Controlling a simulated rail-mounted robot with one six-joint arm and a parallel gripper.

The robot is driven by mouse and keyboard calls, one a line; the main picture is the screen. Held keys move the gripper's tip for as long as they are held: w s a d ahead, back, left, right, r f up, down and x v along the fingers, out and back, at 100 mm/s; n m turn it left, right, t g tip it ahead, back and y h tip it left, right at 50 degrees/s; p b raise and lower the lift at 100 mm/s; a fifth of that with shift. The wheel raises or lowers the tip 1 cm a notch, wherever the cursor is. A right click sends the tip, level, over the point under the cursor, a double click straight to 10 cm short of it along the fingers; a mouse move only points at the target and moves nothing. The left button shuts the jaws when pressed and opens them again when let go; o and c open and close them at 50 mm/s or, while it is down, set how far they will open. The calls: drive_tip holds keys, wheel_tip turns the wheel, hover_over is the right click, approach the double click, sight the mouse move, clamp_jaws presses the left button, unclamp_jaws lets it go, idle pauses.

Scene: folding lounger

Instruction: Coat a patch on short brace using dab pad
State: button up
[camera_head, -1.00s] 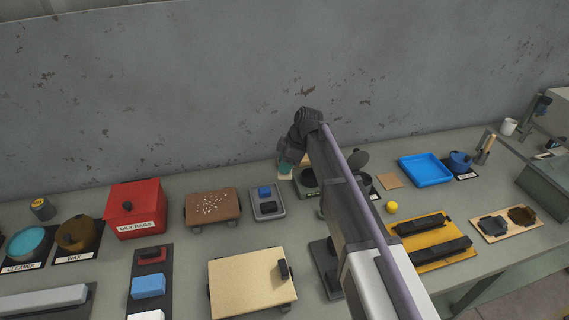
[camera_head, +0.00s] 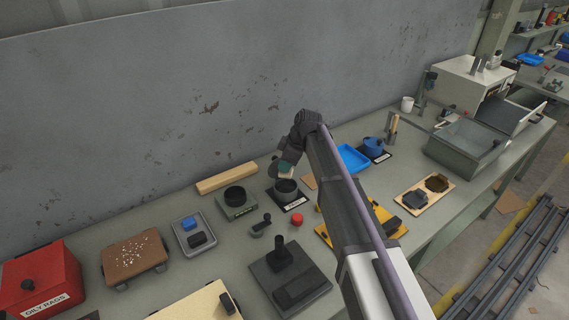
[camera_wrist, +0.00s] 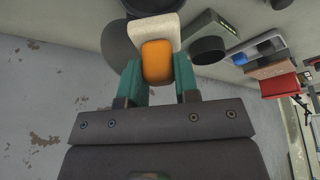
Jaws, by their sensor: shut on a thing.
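My gripper (camera_head: 287,166) is at the back of the bench, over or very near a dark round pot (camera_head: 285,190) with a label plate. In the wrist view its teal fingers (camera_wrist: 158,80) are shut on the dab pad, which has an orange body (camera_wrist: 156,60) and a cream face (camera_wrist: 154,32). Dark round shapes lie beyond the pad there. I cannot tell whether the pad touches the pot. I cannot pick out the short brace for sure; dark bars on a yellow board (camera_head: 388,217) are mostly hidden behind my arm.
A green-grey box with a round dark opening (camera_head: 236,203) stands left of the pot, with a wooden bar (camera_head: 227,178) behind it. A red ball (camera_head: 297,218) and a dark fixture (camera_head: 290,275) are in front. A blue tray (camera_head: 353,158) and blue pot (camera_head: 373,146) stand to the right.

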sight(286, 177)
drive_tip(key=shift+f+b, duration=2.3)
drive_tip(key=shift+f, duration=0.35)
drive_tip(key=shift+f+b, duration=0.55)
drive_tip(key=shift+b, duration=0.05)
drive_tip(key=shift+r, duration=0.1)
wheel_tip(286, 177, up, 7)
drive_tip(key=p, duration=0.7)
